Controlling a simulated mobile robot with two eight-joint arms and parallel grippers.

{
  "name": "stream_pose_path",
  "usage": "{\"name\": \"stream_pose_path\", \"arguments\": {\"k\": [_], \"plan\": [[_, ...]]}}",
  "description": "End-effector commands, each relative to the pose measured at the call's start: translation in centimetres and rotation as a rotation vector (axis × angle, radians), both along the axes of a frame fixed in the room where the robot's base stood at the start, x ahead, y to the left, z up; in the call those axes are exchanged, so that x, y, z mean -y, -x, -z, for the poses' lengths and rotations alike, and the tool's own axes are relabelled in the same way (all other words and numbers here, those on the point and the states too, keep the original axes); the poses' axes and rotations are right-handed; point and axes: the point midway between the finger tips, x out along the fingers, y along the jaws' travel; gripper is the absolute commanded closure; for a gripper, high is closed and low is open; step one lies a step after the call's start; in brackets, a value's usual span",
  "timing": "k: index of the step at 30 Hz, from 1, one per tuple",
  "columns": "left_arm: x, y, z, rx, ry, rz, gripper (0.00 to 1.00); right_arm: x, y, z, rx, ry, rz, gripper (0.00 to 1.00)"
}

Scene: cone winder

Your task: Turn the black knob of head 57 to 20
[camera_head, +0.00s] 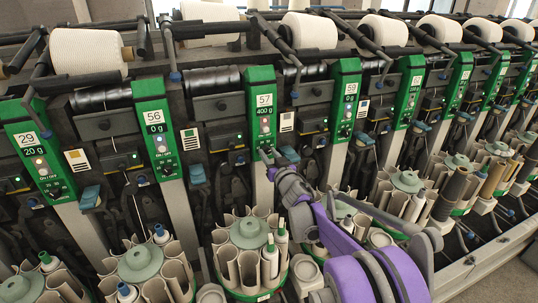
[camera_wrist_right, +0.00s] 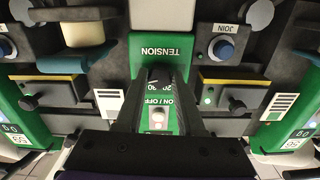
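Head 57 is the green panel (camera_head: 264,105) marked "57" and "400 g", in the middle of the head view. My right gripper (camera_head: 268,157) is at the lower end of this panel and covers its knob there. In the right wrist view, which is upside down, my right gripper's dark fingers (camera_wrist_right: 166,72) reach to just beside the word "TENSION". The scale marks "20" and "30" show between the fingers. My left gripper is not in view.
The panel of head 56 (camera_head: 156,128) is to the left and the panel of head 59 (camera_head: 346,95) to the right. In the wrist view the white ON/OFF button (camera_wrist_right: 158,115) lies between the fingers. A round bobbin magazine (camera_head: 249,234) stands below head 57.

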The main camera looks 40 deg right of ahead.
Motion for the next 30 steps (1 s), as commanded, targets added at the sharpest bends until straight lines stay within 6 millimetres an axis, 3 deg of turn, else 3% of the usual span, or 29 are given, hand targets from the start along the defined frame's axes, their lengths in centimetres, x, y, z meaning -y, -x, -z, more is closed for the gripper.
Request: {"name": "stream_pose_path", "arguments": {"k": [3, 17, 30], "plan": [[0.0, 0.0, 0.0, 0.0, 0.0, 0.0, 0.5, -0.02, 0.0, 0.0, 0.0, 0.0, 0.0, 1.0], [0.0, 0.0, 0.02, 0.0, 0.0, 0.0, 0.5, -0.01, 0.01, -0.01, -0.021, 0.069, 0.0, 1.0], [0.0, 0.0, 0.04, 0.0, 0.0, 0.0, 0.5, 0.01, 0.0, -0.04, -0.128, 0.411, 0.0, 1.0]]}}
